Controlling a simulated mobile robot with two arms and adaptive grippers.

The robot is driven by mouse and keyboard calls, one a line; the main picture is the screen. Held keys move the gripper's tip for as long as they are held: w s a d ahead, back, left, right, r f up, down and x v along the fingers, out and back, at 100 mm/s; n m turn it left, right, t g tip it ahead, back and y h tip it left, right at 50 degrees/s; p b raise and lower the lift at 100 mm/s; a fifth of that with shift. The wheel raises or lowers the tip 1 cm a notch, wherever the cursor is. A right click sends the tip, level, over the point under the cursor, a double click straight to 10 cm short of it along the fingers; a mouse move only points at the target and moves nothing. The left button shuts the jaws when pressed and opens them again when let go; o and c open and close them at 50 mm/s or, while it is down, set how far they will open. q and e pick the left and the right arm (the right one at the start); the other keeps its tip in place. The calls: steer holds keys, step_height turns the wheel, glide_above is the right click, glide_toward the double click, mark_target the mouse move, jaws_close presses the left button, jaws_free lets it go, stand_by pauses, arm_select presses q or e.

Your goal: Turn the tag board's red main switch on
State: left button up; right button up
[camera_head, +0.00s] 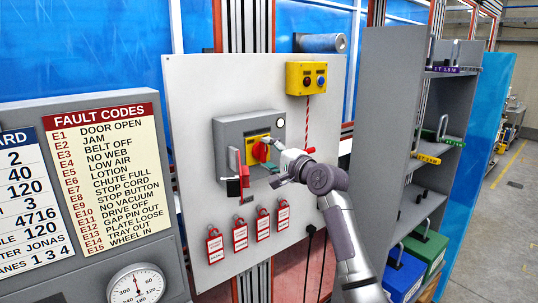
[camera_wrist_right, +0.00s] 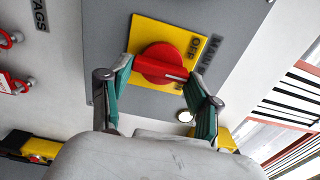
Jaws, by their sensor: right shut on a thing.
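The red main switch (camera_head: 261,151) is a round knob on a yellow plate (camera_wrist_right: 185,38), on the front of a grey box (camera_head: 231,131) fixed to the pale tag board (camera_head: 190,95). In the right wrist view the red switch (camera_wrist_right: 158,60) carries a white line, and the plate reads "OFF" beside it. My right gripper (camera_head: 270,158) reaches in from the right. In its wrist view the green-padded fingers (camera_wrist_right: 160,72) sit on either side of the knob, shut on it. My left gripper is not in view.
Several red padlock tags (camera_head: 240,235) hang below the box. A red and black piece (camera_head: 238,178) hangs at the box's left side. A yellow button box (camera_head: 306,78) is at upper right. A fault-code board (camera_head: 115,170) stands left; grey shelves (camera_head: 385,120) stand right.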

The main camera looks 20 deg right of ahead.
stand_by(0.3)
steer(key=o, duration=1.1)
steer(key=shift+o, duration=0.2)
steer(key=v, duration=1.2)
